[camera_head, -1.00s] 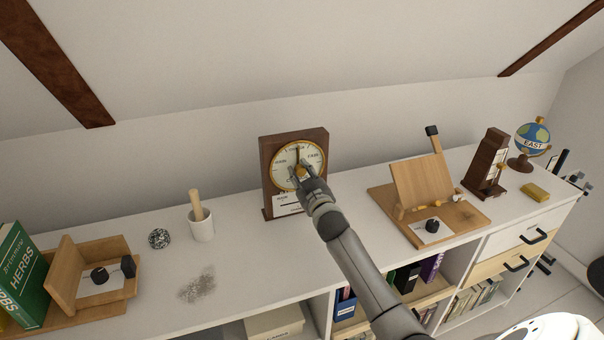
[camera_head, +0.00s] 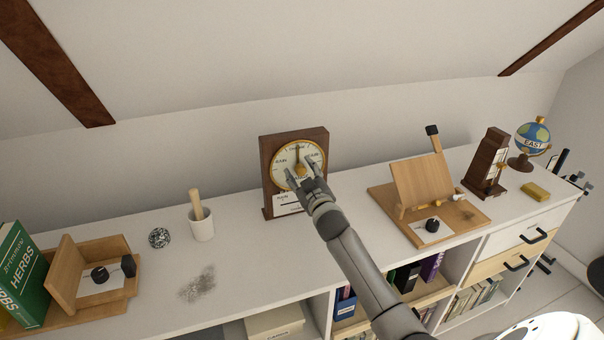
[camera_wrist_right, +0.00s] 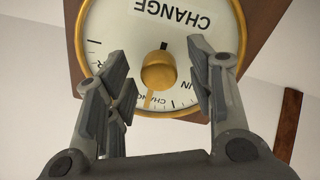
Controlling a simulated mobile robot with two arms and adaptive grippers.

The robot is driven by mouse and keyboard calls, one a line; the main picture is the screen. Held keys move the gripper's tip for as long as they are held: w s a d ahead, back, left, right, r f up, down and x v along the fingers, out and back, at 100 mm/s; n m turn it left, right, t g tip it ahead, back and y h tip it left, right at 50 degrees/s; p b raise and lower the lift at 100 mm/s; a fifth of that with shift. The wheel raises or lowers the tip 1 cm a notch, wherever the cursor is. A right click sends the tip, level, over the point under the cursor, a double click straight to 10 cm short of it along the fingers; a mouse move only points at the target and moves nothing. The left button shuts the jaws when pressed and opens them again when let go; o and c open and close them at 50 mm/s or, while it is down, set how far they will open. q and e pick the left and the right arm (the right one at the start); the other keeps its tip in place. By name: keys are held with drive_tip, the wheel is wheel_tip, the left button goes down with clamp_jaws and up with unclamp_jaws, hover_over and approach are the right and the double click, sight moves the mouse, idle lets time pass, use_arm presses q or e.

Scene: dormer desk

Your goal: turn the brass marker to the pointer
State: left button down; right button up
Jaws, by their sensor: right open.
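The round dial (camera_head: 315,155) has a cream face and gold rim, set in a brown wooden case (camera_head: 268,180). The brass knob (camera_wrist_right: 158,72) sits at the dial's centre. My left gripper is out of view.
A mug with a pestle (camera_head: 201,225) and a patterned ball (camera_head: 159,238) stand left of the case. A wooden stand (camera_head: 422,180) and a small globe (camera_head: 532,138) are to the right. The white cabinet top (camera_head: 250,270) is clear in front of the dial.

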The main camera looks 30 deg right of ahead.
drive_tip(key=v, duration=1.2)
drive_tip(key=shift+d, duration=0.1)
